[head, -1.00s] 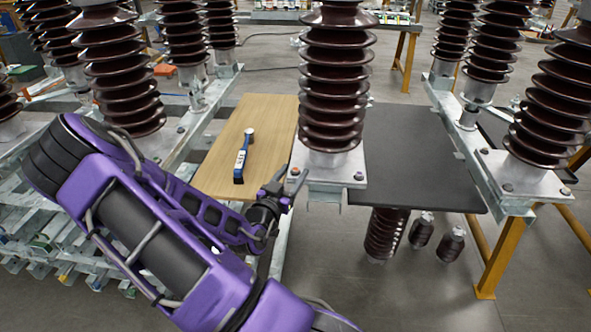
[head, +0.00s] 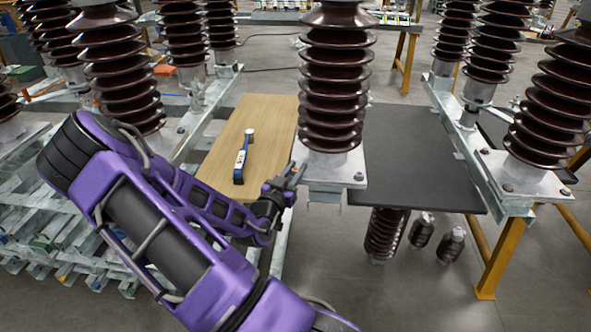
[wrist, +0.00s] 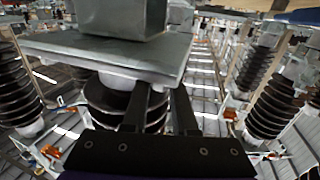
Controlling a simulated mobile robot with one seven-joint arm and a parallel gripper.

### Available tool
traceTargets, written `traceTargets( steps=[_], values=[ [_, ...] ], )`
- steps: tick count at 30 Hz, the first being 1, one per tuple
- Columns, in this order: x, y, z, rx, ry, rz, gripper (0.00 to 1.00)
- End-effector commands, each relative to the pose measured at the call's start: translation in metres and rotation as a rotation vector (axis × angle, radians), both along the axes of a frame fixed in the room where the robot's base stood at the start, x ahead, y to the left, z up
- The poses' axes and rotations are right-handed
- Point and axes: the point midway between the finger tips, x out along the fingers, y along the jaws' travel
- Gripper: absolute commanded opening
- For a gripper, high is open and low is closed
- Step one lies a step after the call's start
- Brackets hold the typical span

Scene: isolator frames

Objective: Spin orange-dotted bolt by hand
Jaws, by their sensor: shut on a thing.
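A brown ribbed insulator (head: 335,85) stands upright on a grey metal base plate (head: 335,172) in the middle of the head view. My gripper (head: 296,172) is at the plate's left front corner, where the orange-dotted bolt sits, and covers it. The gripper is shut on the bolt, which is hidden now. In the wrist view, the two dark fingers (wrist: 162,90) reach up to the near edge of a grey plate (wrist: 110,52); their tips and the bolt cannot be made out. Another bolt (head: 358,176) shows at the plate's right front corner.
A blue-handled tool (head: 241,160) lies on the wooden board (head: 222,150) left of the insulator. A dark mat (head: 415,150) lies to the right, with smaller insulators (head: 385,235) below. More insulators on steel rails (head: 475,160) stand at both sides, close to my arm on the left.

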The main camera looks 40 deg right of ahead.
Motion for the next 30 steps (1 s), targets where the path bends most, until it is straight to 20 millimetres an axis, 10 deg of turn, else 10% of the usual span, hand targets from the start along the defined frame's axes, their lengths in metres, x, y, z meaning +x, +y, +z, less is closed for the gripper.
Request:
traceTargets(
  steps=[30],
  values=[
    [0.0010, 0.0000, -0.0010, 0.003, -0.003, -0.528, 0.00]
  ],
)
